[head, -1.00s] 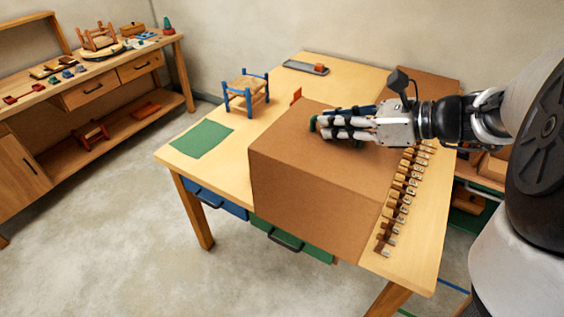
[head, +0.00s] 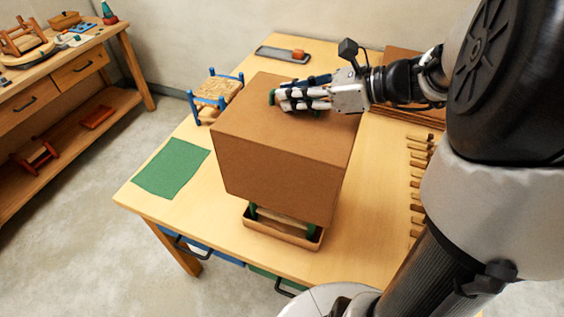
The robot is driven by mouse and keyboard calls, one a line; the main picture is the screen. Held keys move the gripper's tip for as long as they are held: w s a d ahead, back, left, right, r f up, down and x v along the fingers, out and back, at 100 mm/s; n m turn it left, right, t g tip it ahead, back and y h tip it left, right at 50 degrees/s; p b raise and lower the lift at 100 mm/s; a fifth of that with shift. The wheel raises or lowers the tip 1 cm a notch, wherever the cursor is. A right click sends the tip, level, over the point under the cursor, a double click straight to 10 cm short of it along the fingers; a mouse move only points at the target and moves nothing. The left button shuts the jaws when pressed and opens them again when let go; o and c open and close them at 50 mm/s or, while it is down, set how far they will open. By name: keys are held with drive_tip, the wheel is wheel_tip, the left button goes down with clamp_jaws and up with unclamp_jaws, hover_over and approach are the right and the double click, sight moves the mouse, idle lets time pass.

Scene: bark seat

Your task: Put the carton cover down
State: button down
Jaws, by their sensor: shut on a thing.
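The carton cover (head: 284,167) is a large plain brown box shape, held above the table (head: 170,215). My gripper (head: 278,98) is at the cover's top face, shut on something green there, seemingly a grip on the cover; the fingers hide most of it. Under the cover's near lower edge, a shallow tan tray (head: 284,233) stands on the table, with green posts (head: 253,211) in it. The cover hides the rest of what is in the tray.
A green mat (head: 172,168) lies bare at the left. A small blue-framed chair (head: 217,92) with a woven seat stands behind the cover's left side. A grey tray (head: 296,55) is at the back. Flat brown cardboard (head: 405,112) and a row of wooden pieces (head: 416,180) lie right.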

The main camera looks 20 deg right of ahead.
wheel_tip(320, 180, down, 17)
drive_tip(key=b, duration=0.6)
drive_tip(key=shift+f+b, duration=0.35)
drive_tip(key=shift+f, duration=0.3)
drive_tip(key=c, duration=1.7)
unclamp_jaws()
drive_tip(key=shift+o, duration=0.2)
drive_tip(key=shift+r, duration=0.1)
drive_tip(key=shift+r, duration=0.25)
drive_tip(key=p+v, duration=0.4)
drive_tip(key=v, duration=0.8)
drive_tip(key=shift+r, duration=0.2)
